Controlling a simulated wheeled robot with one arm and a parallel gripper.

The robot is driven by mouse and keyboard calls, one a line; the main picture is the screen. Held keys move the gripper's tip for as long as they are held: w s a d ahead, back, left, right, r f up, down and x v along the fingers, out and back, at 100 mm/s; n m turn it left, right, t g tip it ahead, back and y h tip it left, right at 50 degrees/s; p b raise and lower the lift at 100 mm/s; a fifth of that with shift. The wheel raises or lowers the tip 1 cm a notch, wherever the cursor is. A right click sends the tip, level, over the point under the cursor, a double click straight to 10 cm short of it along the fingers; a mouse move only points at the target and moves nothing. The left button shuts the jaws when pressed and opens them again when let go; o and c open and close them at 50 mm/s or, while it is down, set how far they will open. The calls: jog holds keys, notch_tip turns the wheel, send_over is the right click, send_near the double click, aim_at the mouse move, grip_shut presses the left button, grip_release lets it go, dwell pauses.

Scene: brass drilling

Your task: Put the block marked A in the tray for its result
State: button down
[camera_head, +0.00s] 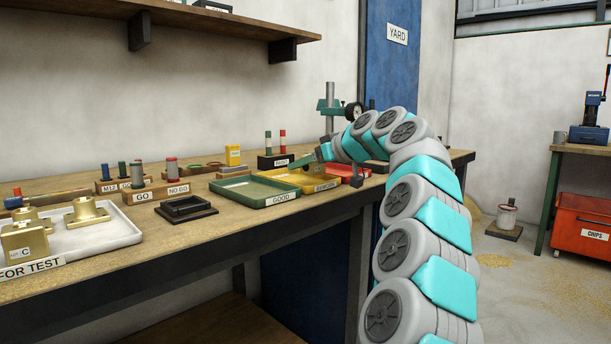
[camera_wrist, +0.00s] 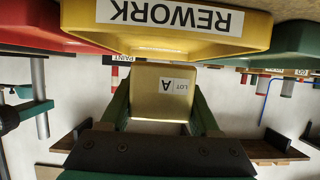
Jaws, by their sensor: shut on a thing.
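In the wrist view, which is upside down, my gripper (camera_wrist: 161,98) is shut on a brass block (camera_wrist: 163,84) with the label "LOT A". The yellow REWORK tray (camera_wrist: 165,38) is just beyond it; I cannot tell whether the block touches it. In the head view my gripper (camera_head: 304,161) is by the yellow tray (camera_head: 297,178), and the block cannot be made out. The green GOOD tray (camera_head: 248,188) is left of the yellow one and the red tray (camera_head: 345,169) is right of it, its label hidden.
The white FOR TEST tray (camera_head: 110,236) at the front left holds brass parts, one marked C. GO and NO GO gauges (camera_head: 138,176), an empty black frame (camera_head: 186,208) and a PAINT holder (camera_head: 272,160) stand on the bench. A dial gauge stand (camera_head: 330,100) rises behind the trays.

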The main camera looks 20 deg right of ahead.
aim_at(306, 184)
jog(key=shift+f, duration=1.4)
jog(key=shift+f+b, duration=0.2)
jog(key=shift+b, duration=0.15)
jog(key=shift+c, duration=0.6)
grip_release()
jog(key=shift+r, duration=0.25)
jog(key=v, duration=1.2)
jog(key=shift+f, duration=0.1)
